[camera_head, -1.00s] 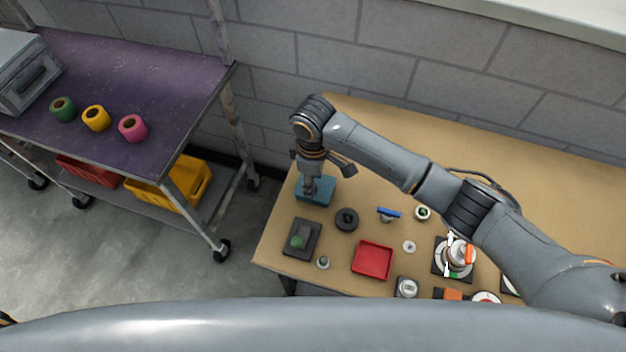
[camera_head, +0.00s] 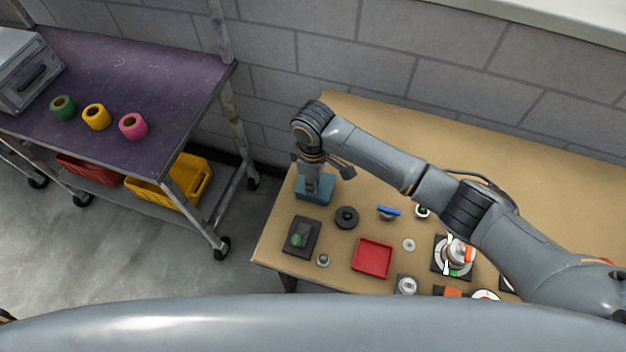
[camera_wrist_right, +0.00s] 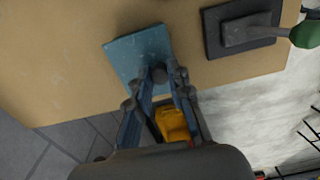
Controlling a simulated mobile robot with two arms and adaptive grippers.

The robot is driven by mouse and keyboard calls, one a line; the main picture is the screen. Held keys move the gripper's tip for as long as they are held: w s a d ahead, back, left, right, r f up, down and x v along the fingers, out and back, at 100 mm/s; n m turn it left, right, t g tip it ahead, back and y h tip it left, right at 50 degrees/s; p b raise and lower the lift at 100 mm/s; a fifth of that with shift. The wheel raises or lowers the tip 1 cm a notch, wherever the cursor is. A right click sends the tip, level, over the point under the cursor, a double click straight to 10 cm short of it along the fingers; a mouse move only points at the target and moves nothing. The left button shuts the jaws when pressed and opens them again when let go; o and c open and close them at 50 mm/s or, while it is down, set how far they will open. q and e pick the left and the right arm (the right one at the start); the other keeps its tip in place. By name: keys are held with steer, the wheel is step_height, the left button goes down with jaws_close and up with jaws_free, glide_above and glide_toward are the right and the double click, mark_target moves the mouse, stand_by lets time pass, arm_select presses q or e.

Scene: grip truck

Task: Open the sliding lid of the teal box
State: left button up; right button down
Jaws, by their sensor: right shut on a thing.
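The teal box (camera_head: 314,190) stands near the left end of the wooden table. It also shows in the right wrist view (camera_wrist_right: 137,52), where its flat teal top is visible and a small dark round knob (camera_wrist_right: 159,74) sits near its lower edge. My right gripper (camera_wrist_right: 161,80) is shut on the knob, its two fingers on either side of it. In the head view my right gripper (camera_head: 318,192) is over the box and hides part of it. I cannot tell whether the lid has slid. My left gripper is not in view.
A dark block (camera_head: 301,238) with a green knob, a black round part (camera_head: 346,218) and a red tray (camera_head: 373,258) stand in front of the box. A purple cart (camera_head: 130,70) with tape rolls stands left, across a gap. The table's back is largely clear.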

steer(key=w, duration=0.2)
steer(key=w+d+b, duration=0.1)
steer(key=w, duration=0.1)
steer(key=w+d+b, duration=0.1)
steer(key=w, duration=0.1)
steer(key=shift+w+f, duration=0.15)
steer(key=shift+w, duration=0.1)
steer(key=shift+w+d, duration=0.1)
steer(key=shift+w, duration=0.25)
steer(key=shift+s+r, duration=0.1)
steer(key=shift+r, duration=0.1)
steer(key=c, duration=1.2)
jaws_free()
step_height(320, 180, up, 12)
steer(key=shift+f, duration=0.1)
